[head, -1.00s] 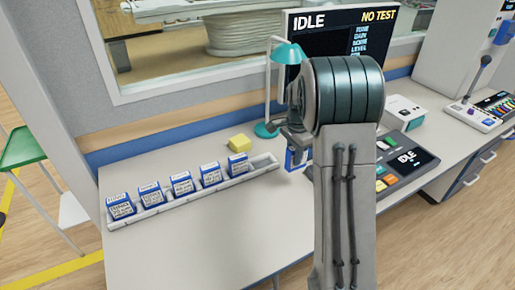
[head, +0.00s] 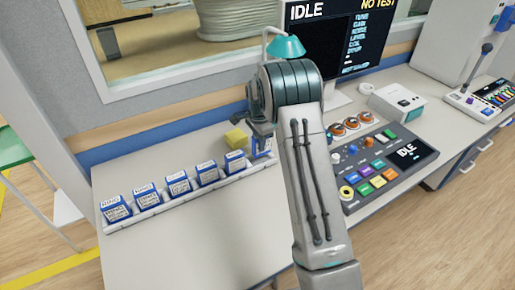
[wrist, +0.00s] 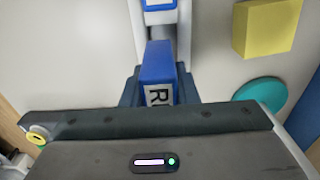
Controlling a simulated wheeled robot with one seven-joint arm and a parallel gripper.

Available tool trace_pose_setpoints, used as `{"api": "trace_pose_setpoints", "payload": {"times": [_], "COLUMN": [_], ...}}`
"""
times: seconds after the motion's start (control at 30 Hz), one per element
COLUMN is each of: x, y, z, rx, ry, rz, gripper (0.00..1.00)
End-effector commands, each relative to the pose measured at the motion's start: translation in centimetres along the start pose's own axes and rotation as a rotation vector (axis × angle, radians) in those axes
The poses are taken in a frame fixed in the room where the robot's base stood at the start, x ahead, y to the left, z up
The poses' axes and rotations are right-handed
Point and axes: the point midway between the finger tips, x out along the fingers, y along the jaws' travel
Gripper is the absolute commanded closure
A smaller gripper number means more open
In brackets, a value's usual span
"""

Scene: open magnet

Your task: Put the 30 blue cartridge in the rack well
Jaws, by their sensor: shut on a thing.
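My gripper (head: 262,131) is shut on a blue cartridge (head: 262,148) with a white label, above or at the right end of the rack. In the wrist view the blue cartridge (wrist: 157,65) shows between the dark fingers, with part of a letter on its label. Its number cannot be read. The long pale rack (head: 190,197) holds several similar blue-and-white cartridges (head: 178,184) in a row to the left. The nearest of them (head: 235,162) is just left of the held one. I cannot tell whether the held cartridge touches the rack.
A yellow block (head: 236,139) lies behind the rack, and a teal lamp (head: 286,47) stands behind my arm. A control panel (head: 380,165) with coloured buttons is to the right. The desk front (head: 215,230) is clear.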

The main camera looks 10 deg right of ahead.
Motion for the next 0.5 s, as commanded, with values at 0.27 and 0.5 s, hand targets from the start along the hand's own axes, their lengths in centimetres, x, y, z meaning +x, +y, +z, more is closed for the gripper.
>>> {"api": "trace_pose_setpoints", "payload": {"times": [0.27, 0.5], "x": [1.7, 4.5], "y": [-0.6, -0.6], "z": [0.3, 0.3], "rx": [0.001, 0.002], "ry": [-0.001, -0.001], "rz": [0.003, 0.001], "gripper": [0.97, 0.97]}}
